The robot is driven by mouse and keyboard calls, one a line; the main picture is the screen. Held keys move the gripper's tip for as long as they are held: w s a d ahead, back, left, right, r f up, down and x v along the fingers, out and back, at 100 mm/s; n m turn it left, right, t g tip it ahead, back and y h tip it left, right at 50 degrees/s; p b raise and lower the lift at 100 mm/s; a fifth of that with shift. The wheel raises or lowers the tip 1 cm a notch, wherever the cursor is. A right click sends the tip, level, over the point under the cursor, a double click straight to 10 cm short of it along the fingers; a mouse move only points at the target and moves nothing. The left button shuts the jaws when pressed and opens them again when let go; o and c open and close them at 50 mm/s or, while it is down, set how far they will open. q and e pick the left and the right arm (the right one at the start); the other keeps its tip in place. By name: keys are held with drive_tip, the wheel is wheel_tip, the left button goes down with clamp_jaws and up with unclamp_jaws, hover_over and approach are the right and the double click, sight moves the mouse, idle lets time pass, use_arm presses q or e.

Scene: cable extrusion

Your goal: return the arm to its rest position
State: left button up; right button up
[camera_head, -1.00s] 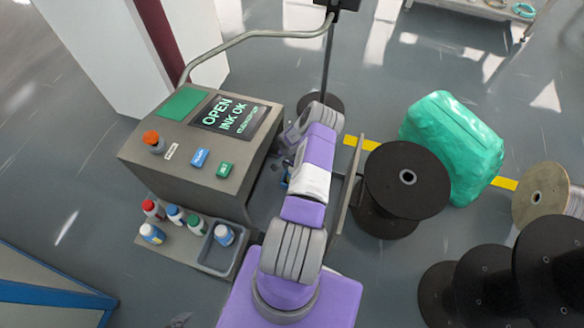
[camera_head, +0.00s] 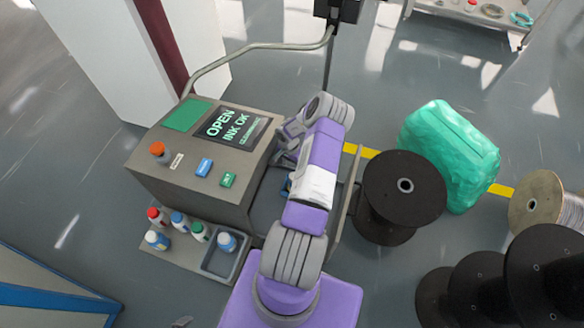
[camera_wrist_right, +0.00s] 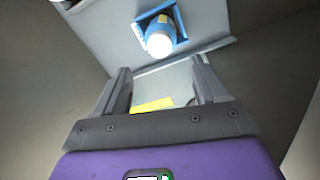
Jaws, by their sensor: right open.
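My right arm (camera_head: 318,165), purple, white and grey, reaches up over the side of the grey printer machine (camera_head: 160,192). Its hand is mostly hidden behind the arm in the head view. In the right wrist view my right gripper (camera_wrist_right: 165,88) is open, with nothing between its fingers. Beyond the fingertips a bottle with a white cap (camera_wrist_right: 159,44) sits in a blue holder (camera_wrist_right: 178,22), apart from the fingers. A little blue (camera_head: 287,184) shows beside the arm in the head view. My left gripper is not in view.
Several capped bottles stand on a ledge with a grey tray (camera_head: 212,275). The machine's screen (camera_head: 231,128) reads "OPEN INK OK". A black spool (camera_head: 403,185) and a green wrapped bundle (camera_head: 453,150) stand right of the arm. More black spools (camera_head: 545,275) stand at lower right.

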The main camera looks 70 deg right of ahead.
drive_tip(key=shift+r, duration=0.9)
